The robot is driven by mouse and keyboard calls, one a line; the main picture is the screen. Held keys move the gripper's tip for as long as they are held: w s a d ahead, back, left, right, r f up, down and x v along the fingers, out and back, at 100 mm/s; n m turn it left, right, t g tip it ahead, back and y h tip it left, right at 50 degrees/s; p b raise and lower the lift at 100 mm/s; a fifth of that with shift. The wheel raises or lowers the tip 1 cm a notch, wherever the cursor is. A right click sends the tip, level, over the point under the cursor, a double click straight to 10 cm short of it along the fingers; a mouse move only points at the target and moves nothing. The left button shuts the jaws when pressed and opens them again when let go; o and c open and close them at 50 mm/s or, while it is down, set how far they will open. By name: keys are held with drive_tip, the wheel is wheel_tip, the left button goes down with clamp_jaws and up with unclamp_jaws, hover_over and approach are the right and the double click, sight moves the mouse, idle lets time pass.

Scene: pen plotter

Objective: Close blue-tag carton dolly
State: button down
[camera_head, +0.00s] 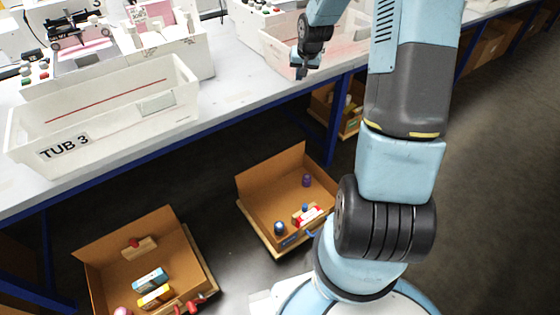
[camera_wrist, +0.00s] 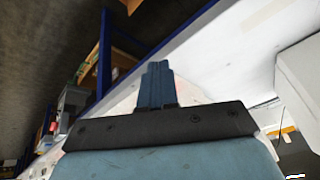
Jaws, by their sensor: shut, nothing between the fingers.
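An open brown carton on a low dolly (camera_head: 268,174) stands on the floor in the middle of the head view, out in front of the table. A blue tag (camera_head: 291,241) and a blue handle (camera_head: 312,233) show on its front side, close to my base. Several small items lie in it, among them a purple one and a dark blue one. My gripper (camera_head: 302,72) is up over the table edge, well above and apart from the carton. In the wrist view its blue fingers (camera_wrist: 157,82) are together and empty.
A second carton dolly (camera_head: 95,259) with red handle parts stands out at the lower left. Another carton (camera_head: 350,124) sits under the table. TUB 3 (camera_head: 105,118) and other white tubs stand on the table. The blue table frame (camera_head: 333,120) is an obstacle. The floor at right is clear.

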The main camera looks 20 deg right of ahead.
drive_tip(key=w+d+f+m+y, duration=0.15)
drive_tip(key=w+f, duration=0.25)
drive_tip(key=f, duration=0.8)
drive_tip(key=m+t+y, duration=0.1)
drive_tip(key=m+t, duration=0.3)
drive_tip(key=m, duration=0.6)
approach(277, 160)
drive_tip(key=x, duration=0.4)
drive_tip(key=shift+d+f, duration=0.1)
drive_tip(key=shift+f, duration=0.45)
drive_tip(key=shift+w, duration=0.6)
